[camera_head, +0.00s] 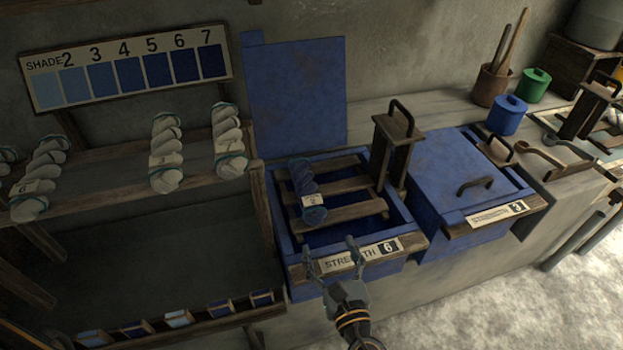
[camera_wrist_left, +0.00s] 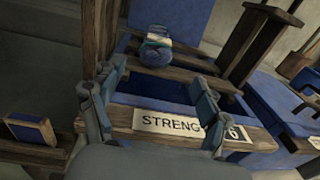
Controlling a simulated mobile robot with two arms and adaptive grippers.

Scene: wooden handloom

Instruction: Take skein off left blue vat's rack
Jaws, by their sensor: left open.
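The left blue vat (camera_head: 378,237) stands open, its blue lid raised behind it, with a label reading "STRENGTH 6" on its front. A wooden slatted rack (camera_head: 345,211) lies across its top. A dark blue twisted skein (camera_head: 303,176) with a pale tag and teal ties lies across the slats. It also shows in the left wrist view (camera_wrist_left: 155,52), end on, beyond my fingers. My left gripper (camera_head: 330,252) is open and empty at the vat's front edge, in front of the skein and apart from it. My right gripper is not in view.
A wooden handled post (camera_head: 396,135) rises at the rack's right side. The second blue vat (camera_head: 455,180) on the right is covered and labelled 3. Undyed skeins (camera_head: 166,155) lie on a shelf at left. A shade chart (camera_head: 130,68) hangs above them.

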